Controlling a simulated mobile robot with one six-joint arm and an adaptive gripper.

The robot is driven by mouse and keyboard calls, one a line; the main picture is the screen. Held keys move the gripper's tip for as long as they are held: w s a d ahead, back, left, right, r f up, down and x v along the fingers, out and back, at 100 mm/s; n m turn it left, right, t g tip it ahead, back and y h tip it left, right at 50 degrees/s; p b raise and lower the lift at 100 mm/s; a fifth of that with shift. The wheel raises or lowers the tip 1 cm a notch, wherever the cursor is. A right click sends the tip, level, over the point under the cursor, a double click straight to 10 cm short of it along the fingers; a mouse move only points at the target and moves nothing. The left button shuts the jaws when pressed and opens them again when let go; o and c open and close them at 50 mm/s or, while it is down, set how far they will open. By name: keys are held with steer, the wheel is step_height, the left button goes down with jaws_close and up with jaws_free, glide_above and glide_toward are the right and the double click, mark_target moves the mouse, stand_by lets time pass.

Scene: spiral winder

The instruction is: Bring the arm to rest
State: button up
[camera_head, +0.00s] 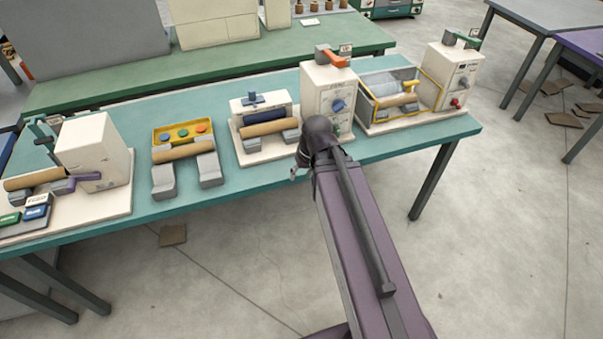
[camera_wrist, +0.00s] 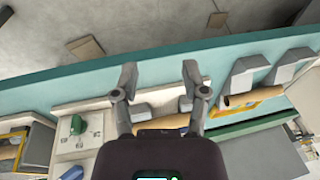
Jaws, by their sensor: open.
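My gripper (camera_wrist: 158,82) is open and empty in the wrist view, its two fingers spread apart over the front edge of the teal table. In the head view only a small part of my gripper (camera_head: 296,170) shows beside the dark end of my arm, in front of the table's front edge. My arm reaches up from the bottom right of the head view. The teal table (camera_head: 385,150) carries the winder machines. The machine with a cardboard roll and blue bar (camera_head: 266,116) is just behind my gripper, and the white box with a blue knob (camera_head: 327,95) stands right of it.
A yellow panel with coloured buttons (camera_head: 183,133) and grey roll supports are left of centre. A white machine with a purple lever (camera_head: 95,150) stands at the left end. A yellow-framed winder (camera_head: 400,95) is at the right. The floor (camera_head: 500,220) right of the arm is free.

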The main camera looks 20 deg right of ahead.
steer(key=shift+s+a+f+g+h, duration=0.15)
steer(key=shift+s+a+g+h, duration=0.3)
steer(key=shift+s, duration=0.4)
steer(key=shift+s+a+f+g+h, duration=0.1)
steer(key=shift+s+a+g+h, duration=0.35)
steer(key=shift+s, duration=0.35)
